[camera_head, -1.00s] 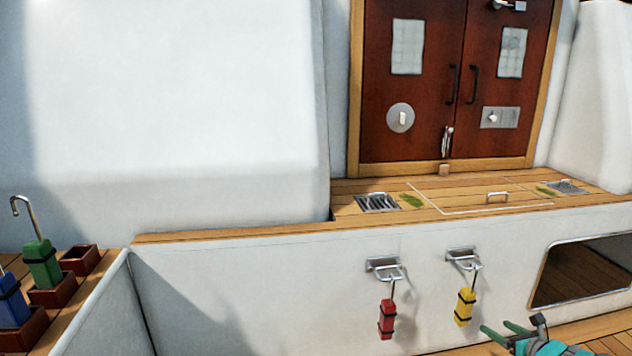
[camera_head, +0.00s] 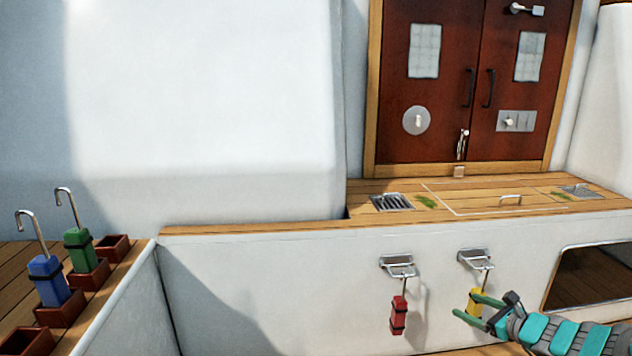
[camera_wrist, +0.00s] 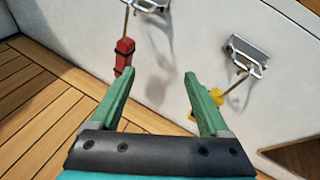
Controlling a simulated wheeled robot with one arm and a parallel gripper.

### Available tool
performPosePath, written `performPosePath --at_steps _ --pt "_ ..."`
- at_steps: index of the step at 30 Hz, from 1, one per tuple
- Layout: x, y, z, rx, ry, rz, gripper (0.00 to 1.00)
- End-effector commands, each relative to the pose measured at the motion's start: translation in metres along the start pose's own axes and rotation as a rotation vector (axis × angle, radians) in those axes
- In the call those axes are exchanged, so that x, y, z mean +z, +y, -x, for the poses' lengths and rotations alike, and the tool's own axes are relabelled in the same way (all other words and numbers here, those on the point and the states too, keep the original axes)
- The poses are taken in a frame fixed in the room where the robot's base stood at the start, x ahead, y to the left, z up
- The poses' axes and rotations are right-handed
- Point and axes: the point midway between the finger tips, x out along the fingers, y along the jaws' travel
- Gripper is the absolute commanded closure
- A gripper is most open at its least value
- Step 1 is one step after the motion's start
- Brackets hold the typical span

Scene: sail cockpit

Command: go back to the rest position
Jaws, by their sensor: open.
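My gripper (camera_head: 466,306) is open with green fingers, at the lower right in the head view, in front of the white wall. In that view it partly covers the yellow-handled hook tool (camera_head: 474,298). In the wrist view the two fingers of my gripper (camera_wrist: 154,92) are spread with nothing between them. The yellow tool (camera_wrist: 226,100) shows beyond the right finger there. The red-handled tool (camera_head: 398,316) hangs from its bracket to the left, and it also shows in the wrist view (camera_wrist: 124,56).
Metal brackets (camera_head: 398,264) stick out from the white wall. A blue tool (camera_head: 48,282) and a green tool (camera_head: 79,250) stand in red-brown holders at left, beside an empty holder (camera_head: 112,247). Red double doors (camera_head: 450,90) stand behind. An opening (camera_head: 598,274) is at right.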

Motion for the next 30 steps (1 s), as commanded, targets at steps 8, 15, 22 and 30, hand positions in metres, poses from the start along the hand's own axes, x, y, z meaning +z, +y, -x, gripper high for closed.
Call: performPosePath --at_steps 8,15,22,30 --pt "0.129 0.13 -0.009 0.326 -0.089 0.423 0.2" --pt "0.193 0.269 0.035 0.671 -0.155 0.863 0.2" --pt "0.199 0.364 0.112 0.997 -0.176 1.257 0.2" --pt "0.17 0.407 0.221 1.36 -0.125 1.661 0.2"
